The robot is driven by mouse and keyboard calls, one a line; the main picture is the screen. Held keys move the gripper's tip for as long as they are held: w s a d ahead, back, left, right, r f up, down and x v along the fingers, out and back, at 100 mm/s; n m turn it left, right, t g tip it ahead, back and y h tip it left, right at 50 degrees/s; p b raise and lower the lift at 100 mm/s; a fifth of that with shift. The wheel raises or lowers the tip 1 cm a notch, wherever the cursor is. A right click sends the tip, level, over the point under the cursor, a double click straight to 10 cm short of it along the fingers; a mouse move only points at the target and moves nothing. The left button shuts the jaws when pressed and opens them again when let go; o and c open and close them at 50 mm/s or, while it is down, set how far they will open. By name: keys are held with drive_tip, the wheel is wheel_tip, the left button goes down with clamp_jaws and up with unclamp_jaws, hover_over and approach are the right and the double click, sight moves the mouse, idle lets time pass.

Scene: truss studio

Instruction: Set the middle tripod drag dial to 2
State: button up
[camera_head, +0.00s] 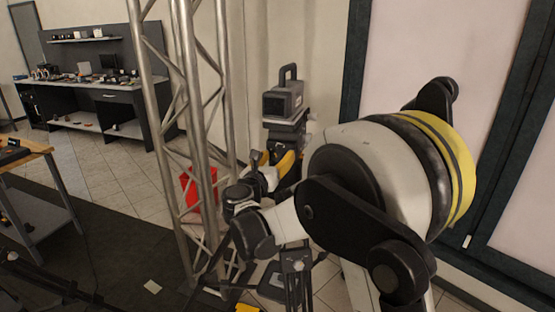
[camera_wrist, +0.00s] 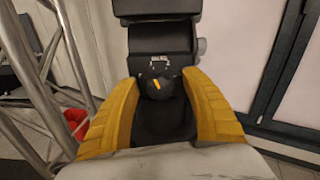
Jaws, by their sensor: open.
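A dark box-shaped device with a top handle (camera_head: 284,97) sits on a dark tripod head (camera_head: 285,133) in the head view. In the wrist view, a small round black dial (camera_wrist: 156,88) with an orange pointer mark faces me on the dark body. Small pale marks show just above the dial; I cannot read them. The orange pointer tilts up and to the left. My gripper (camera_wrist: 158,92) is open, its two yellow fingers on either side of the dial and apart from it. In the head view my arm hides much of my gripper (camera_head: 275,160) and the lower tripod.
A metal truss (camera_head: 190,100) stands close on the left. A red bucket (camera_head: 199,189) is on the floor behind it. A dark-framed window (camera_head: 355,60) is on the right. A workbench (camera_head: 95,88) stands far left, and a wooden-topped table (camera_head: 28,154) at the left edge.

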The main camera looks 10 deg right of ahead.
drive_tip(key=shift+w, duration=0.15)
drive_tip(key=c, duration=1.2)
drive_tip(key=shift+r, duration=0.1)
drive_tip(key=m, duration=0.4)
drive_tip(key=shift+d, duration=0.15)
drive_tip(key=shift+m, duration=2.3)
